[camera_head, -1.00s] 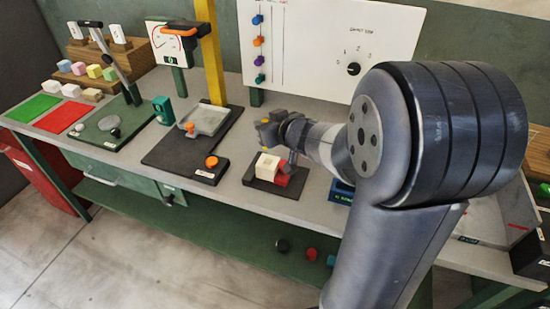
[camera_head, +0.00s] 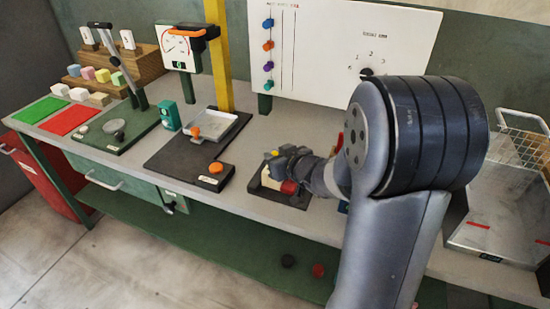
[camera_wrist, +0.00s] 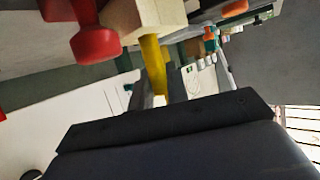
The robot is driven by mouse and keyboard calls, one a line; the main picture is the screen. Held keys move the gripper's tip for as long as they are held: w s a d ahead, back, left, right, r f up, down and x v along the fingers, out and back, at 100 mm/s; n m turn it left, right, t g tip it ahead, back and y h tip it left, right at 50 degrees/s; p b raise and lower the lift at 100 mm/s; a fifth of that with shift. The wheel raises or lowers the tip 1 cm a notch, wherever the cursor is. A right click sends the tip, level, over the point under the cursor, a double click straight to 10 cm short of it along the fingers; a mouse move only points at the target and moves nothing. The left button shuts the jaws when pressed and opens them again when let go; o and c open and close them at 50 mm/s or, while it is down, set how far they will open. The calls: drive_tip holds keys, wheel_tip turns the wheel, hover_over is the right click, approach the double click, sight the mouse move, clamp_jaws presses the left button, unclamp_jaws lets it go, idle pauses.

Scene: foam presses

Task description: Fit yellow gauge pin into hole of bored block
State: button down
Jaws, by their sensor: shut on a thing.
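My gripper (camera_wrist: 158,92) is shut on the yellow gauge pin (camera_wrist: 152,56). In the wrist view the pin runs from between the fingers to the cream bored block (camera_wrist: 150,16) and meets its face. I cannot tell how far, if at all, the pin is in the hole, as the hole is hidden. In the head view my gripper (camera_head: 280,160) is just above the block (camera_head: 271,180), with a bit of yellow (camera_head: 274,154) showing at its tip. The block sits on a dark base plate (camera_head: 297,203).
A red knob-like part (camera_head: 289,187) is right beside the block; it shows large in the wrist view (camera_wrist: 90,40). Left stands a dark plate with a metal tray (camera_head: 208,124) and an orange button (camera_head: 216,167). A yellow post (camera_head: 218,60) rises behind. A wire basket (camera_head: 520,140) is at right.

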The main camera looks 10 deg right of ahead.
drive_tip(key=c, duration=1.8)
unclamp_jaws()
drive_tip(key=shift+f, duration=0.15)
drive_tip(key=o, duration=0.4)
drive_tip(key=shift+o, duration=0.2)
drive_tip(key=shift+r, duration=0.35)
drive_tip(key=p+v, duration=0.3)
drive_tip(key=v, duration=0.9)
drive_tip(key=shift+f, duration=0.1)
